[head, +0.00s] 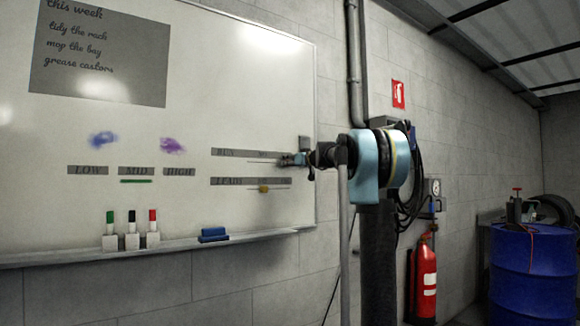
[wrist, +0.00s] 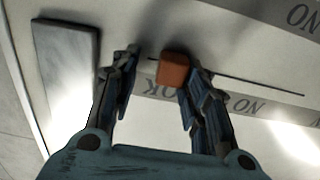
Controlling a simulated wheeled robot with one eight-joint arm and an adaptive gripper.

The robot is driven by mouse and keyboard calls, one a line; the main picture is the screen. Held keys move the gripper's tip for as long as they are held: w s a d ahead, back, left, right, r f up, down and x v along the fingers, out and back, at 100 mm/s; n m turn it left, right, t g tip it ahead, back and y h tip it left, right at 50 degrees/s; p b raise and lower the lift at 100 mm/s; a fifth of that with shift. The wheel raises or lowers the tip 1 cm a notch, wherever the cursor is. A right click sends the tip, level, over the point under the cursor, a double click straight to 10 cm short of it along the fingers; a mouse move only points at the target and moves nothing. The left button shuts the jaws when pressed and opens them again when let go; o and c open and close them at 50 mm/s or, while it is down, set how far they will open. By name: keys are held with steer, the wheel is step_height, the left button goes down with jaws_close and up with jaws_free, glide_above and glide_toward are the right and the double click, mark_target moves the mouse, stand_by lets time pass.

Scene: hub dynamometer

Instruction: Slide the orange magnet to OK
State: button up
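The orange magnet (wrist: 173,70) sits on a thin slider line on the whiteboard, near the line's left end in the wrist view. That view is upside down. An OK label (wrist: 160,87) lies just below the magnet, and a NO label (wrist: 247,106) lies further right. My gripper (wrist: 158,70) has its fingers on both sides of the magnet. The right finger is close against the magnet, perhaps touching; a gap shows at the left finger. In the head view my gripper (head: 288,160) is at the right end of the RUN row (head: 230,152) and hides the magnet.
A yellow magnet (head: 263,189) sits on the LEADS row (head: 230,181) below. A pale grey slab (wrist: 65,70) stands left of my fingers in the wrist view. The tray holds markers (head: 131,240) and a blue eraser (head: 214,235). A fire extinguisher (head: 425,280) hangs further right.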

steer(key=shift+s+a, duration=0.1)
steer(key=shift+a, duration=0.05)
steer(key=shift+s, duration=0.1)
steer(key=v, duration=1.1)
steer(key=shift+s+d, duration=0.2)
steer(key=shift+d, duration=0.2)
steer(key=shift+f, duration=0.15)
